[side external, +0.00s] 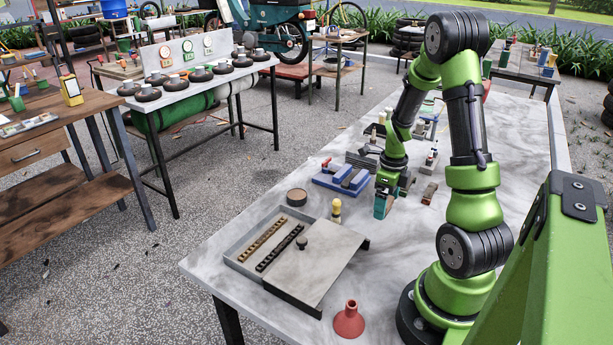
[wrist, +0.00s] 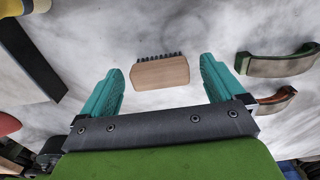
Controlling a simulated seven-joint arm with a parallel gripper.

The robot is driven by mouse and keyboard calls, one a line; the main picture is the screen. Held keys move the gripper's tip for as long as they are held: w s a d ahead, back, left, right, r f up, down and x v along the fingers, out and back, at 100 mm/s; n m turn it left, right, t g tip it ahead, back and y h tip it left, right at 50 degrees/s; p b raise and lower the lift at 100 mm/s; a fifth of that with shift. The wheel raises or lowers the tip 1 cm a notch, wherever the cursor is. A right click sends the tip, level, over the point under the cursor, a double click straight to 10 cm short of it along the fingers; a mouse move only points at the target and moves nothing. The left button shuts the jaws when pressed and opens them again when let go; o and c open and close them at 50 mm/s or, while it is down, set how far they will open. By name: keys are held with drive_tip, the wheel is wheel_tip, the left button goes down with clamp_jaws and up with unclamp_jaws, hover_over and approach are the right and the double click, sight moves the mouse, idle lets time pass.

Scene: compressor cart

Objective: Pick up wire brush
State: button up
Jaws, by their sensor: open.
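The wire brush (wrist: 160,73) lies on the grey marbled tabletop in the wrist view. It has a pale wooden block with a row of dark bristles along its upper edge. My gripper (wrist: 161,65) has its two teal fingers spread wide, with the brush framed between them and a gap on each side. Nothing is held. In the side external view my gripper (side external: 383,205) points down over the middle of the table. I cannot clearly pick out the brush in that view.
Two curved brake-shoe-like parts, an upper one (wrist: 283,64) and a lower one (wrist: 274,101), lie right of the brush. In the side external view, a blue tray (side external: 327,181), yellow bottle (side external: 337,212), lidded grey box (side external: 318,262) and red funnel (side external: 349,322) stand nearby.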

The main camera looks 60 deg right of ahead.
drive_tip(key=shift+f, duration=0.3)
drive_tip(key=c, duration=1.1)
drive_tip(key=shift+o, duration=0.2)
wheel_tip(320, 180, up, 10)
drive_tip(key=shift+r, duration=0.1)
